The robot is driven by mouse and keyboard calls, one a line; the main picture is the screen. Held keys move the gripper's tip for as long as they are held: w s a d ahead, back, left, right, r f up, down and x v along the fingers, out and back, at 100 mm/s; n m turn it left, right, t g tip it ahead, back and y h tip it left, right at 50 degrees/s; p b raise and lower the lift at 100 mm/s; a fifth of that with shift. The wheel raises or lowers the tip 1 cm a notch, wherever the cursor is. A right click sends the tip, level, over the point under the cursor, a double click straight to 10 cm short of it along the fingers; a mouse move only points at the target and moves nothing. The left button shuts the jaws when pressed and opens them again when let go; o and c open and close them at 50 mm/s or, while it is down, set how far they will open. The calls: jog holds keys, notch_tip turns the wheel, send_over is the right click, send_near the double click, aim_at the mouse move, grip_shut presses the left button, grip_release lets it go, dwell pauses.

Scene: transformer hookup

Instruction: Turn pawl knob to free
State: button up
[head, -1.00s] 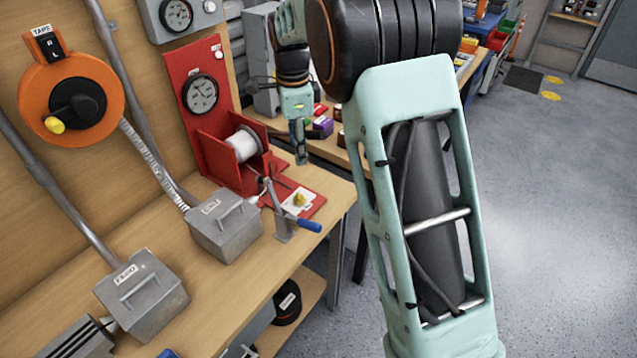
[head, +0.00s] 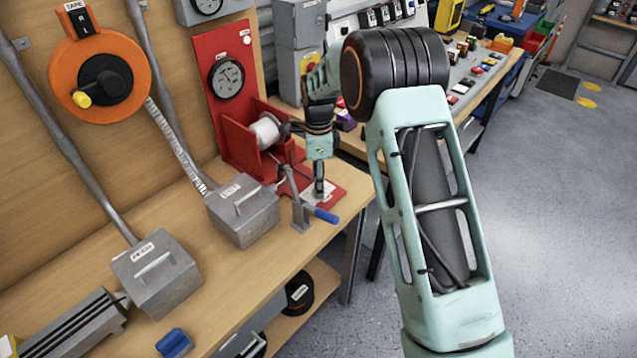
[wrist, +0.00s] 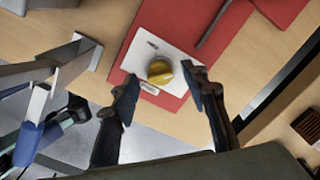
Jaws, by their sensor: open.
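The pawl knob (wrist: 160,72) is a round yellow knob on a white plate (wrist: 143,52) with a small label, mounted on the red base. In the wrist view it sits just beyond and between the fingertips of my gripper (wrist: 160,79), which is open. I cannot tell whether the fingers touch it. In the head view my gripper (head: 319,190) points down over the white plate and hides the knob.
A crank with a blue handle (head: 325,215) stands left of the gripper, close by. The red stand with a white spool (head: 266,131) and gauge (head: 227,77) is behind. A grey box (head: 243,211) sits to the left. The bench edge is close on the right.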

jog(key=shift+f, duration=0.45)
jog(key=shift+c, duration=0.2)
grip_shut()
